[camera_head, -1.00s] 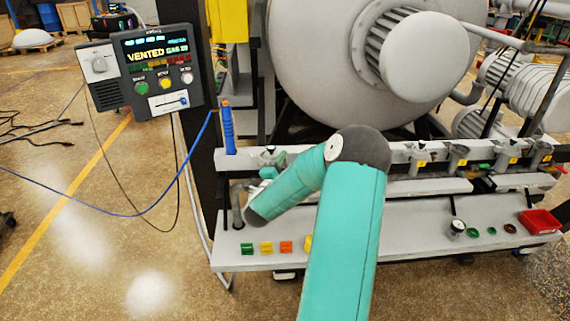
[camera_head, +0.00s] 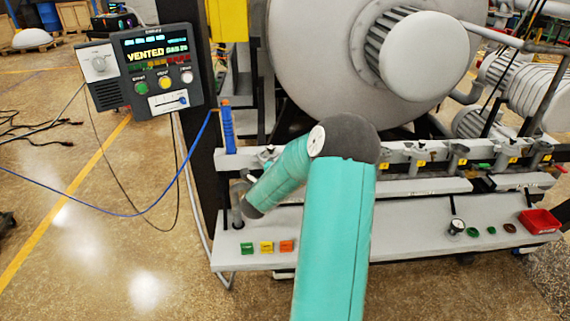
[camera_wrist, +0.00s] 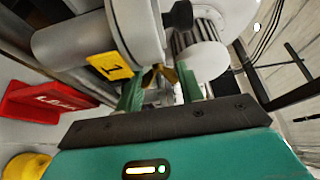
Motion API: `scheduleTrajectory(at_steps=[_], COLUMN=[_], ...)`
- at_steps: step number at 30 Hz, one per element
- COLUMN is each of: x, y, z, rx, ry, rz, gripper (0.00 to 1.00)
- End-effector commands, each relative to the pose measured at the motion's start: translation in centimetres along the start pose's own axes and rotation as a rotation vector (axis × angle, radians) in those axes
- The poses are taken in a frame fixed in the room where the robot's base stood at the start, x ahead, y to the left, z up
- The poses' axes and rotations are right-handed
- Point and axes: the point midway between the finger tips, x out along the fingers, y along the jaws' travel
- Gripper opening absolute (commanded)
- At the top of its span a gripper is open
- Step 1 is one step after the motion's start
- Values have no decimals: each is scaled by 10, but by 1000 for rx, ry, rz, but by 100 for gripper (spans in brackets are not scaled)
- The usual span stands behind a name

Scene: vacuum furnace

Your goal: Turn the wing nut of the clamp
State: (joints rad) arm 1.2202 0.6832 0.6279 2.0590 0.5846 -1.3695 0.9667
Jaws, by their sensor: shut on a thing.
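In the wrist view, the brass-coloured wing nut (camera_wrist: 160,74) sits between the two green fingers of my gripper (camera_wrist: 160,90), which is shut on it. Part of the nut is hidden by the fingers. The clamp is around a grey metal pipe fitting (camera_wrist: 85,45) just beyond, with a yellow tag marked 1 (camera_wrist: 110,66) beside it. A black knob-like end (camera_wrist: 178,15) shows above the nut. In the head view, my own arm hides the gripper and the nut.
A red box (camera_wrist: 40,98) lies at the left of the wrist view, with a yellow object (camera_wrist: 27,166) below it. In the head view, a row of tagged fittings (camera_head: 459,155) runs along the rail, above a shelf (camera_head: 420,240). A control panel (camera_head: 160,75) reads VENTED.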

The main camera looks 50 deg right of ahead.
Motion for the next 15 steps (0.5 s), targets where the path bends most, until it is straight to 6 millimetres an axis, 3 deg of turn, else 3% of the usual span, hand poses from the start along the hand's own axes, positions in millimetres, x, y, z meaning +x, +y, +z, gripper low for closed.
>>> scheduleTrajectory(at_steps=[4,5,8,15], x=[0,0,0,0], y=[-1,-1,-1,-1], z=[1,1,1,0], rx=[1,1,0,0], ry=[-1,-1,-1,-1], rz=[-3,-3,-3,-2], gripper=[15,42,60,60])
